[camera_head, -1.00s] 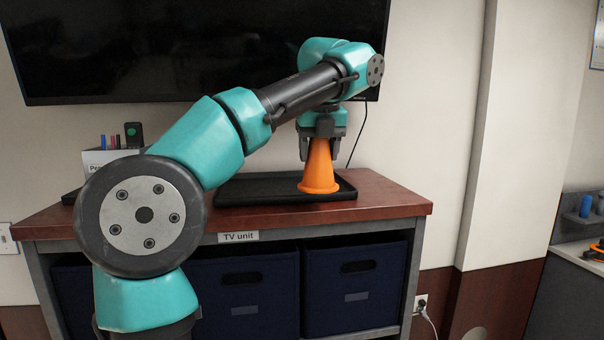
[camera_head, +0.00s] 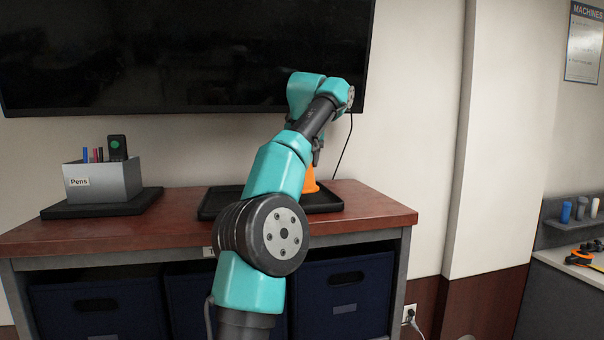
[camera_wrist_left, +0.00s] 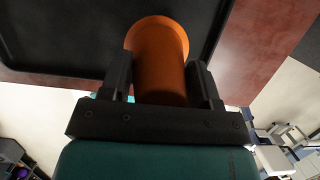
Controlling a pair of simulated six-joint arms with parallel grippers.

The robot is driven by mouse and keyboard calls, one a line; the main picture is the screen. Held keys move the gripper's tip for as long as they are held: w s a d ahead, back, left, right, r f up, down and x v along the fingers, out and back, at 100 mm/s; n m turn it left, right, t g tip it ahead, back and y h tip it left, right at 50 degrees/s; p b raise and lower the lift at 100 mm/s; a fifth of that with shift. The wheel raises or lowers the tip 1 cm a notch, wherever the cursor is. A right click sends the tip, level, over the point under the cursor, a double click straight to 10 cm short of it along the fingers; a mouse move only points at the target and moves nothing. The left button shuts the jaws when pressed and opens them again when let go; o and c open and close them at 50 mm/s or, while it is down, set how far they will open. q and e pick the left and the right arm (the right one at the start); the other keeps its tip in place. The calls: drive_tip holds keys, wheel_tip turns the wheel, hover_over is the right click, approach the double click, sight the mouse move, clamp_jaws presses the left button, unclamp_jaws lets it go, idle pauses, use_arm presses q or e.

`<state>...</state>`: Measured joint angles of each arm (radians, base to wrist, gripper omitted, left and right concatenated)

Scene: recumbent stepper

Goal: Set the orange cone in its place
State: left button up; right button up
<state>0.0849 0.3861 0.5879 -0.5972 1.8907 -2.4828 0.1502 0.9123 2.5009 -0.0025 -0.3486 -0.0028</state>
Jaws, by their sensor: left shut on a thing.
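The orange cone (camera_head: 310,182) is at the right part of a black tray (camera_head: 213,203) on the TV unit, partly hidden behind my left arm in the head view. My left gripper (camera_head: 317,152) is above it and shut on its upper part. In the left wrist view the cone (camera_wrist_left: 160,62) sits between the two dark fingers of my left gripper (camera_wrist_left: 163,82), with the tray (camera_wrist_left: 60,35) beyond it. I cannot tell whether the cone's base touches the tray. My right gripper is not in view.
A grey pen box (camera_head: 105,181) stands on a dark base at the left of the wooden top (camera_head: 120,232). A large dark screen (camera_head: 190,60) hangs close behind my arm. Dark blue bins (camera_head: 345,292) fill the shelf below. The top's right end is clear.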

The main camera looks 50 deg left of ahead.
sight(310, 186)
use_arm(q)
drive_tip(key=shift+w+a, duration=0.1)
drive_tip(key=shift+a, duration=0.1)
drive_tip(key=shift+f, duration=0.15)
drive_tip(key=shift+f, duration=1.65)
drive_tip(key=o, duration=0.9)
drive_tip(key=shift+f, duration=0.1)
